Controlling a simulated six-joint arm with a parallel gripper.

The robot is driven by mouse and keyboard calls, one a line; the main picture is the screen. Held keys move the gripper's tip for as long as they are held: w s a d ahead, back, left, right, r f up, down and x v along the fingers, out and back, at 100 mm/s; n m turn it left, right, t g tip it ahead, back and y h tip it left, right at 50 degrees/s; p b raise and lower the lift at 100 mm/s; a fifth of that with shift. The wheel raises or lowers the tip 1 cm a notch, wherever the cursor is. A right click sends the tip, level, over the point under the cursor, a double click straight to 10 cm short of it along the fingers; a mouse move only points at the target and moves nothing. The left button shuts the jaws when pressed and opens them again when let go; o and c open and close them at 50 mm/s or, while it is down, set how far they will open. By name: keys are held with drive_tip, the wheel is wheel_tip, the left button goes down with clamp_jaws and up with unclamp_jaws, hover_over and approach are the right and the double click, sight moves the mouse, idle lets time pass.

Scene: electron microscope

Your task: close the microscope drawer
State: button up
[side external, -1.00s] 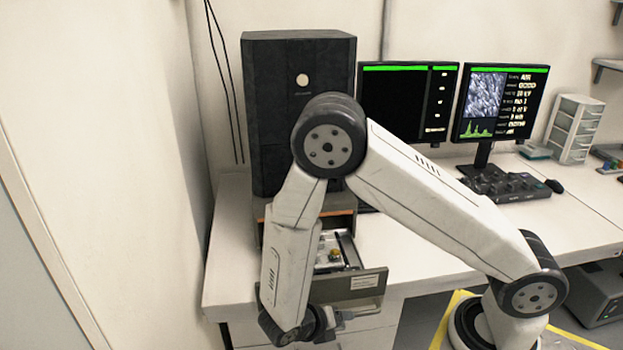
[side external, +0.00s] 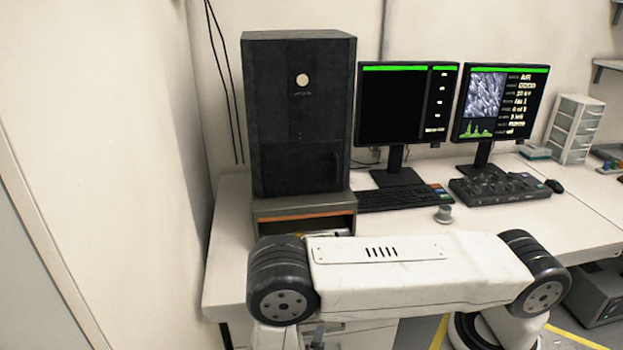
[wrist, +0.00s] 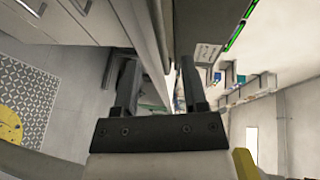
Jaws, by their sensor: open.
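The microscope (side external: 299,120) is a tall dark cabinet on a grey base (side external: 300,208) with an orange stripe. Light and yellow bits of the drawer's contents (side external: 325,233) show in the base's opening. My arm covers the drawer front in the side view, so how far out it stands cannot be seen there. My gripper (wrist: 158,68) is open in the wrist view, its two dark fingers apart. Contact cannot be told. My gripper is mostly hidden in the side view.
The white bench (side external: 228,265) carries a keyboard (side external: 400,198), a small grey knob-like object (side external: 444,214), a control panel (side external: 500,188) and two monitors (side external: 408,105). White cabinet drawers (wrist: 85,18) show at the wrist view's upper left. A wall stands left of the bench.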

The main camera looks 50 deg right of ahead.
drive_tip(key=shift+d, duration=0.1)
drive_tip(key=shift+x, duration=3.85)
drive_tip(key=shift+c, duration=0.2)
clamp_jaws()
